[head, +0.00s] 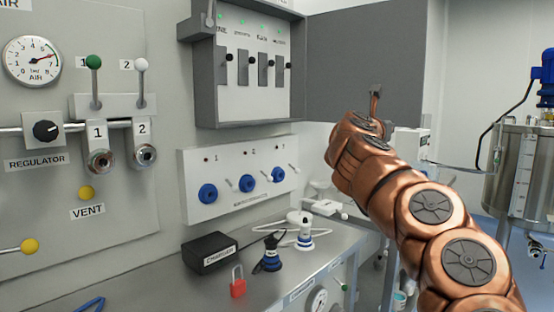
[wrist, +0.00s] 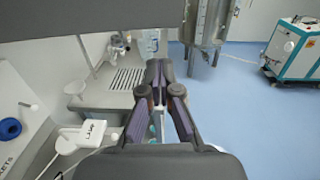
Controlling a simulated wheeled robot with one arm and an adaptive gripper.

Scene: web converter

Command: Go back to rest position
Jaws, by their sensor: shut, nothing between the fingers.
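My gripper (wrist: 157,78) shows in the wrist view, with its fingertips together and nothing between them. It is above the floor and beside the bench area. In the head view my copper-coloured arm reaches up from the lower right, and its end is in front of the open grey cabinet door.
The grey cabinet (head: 248,70) has its door (head: 365,50) open to the right, close to my arm. A bench (head: 330,250) below carries a black charger box (head: 209,252) and a red padlock (head: 238,283). A steel tank (head: 520,170) stands at the right.

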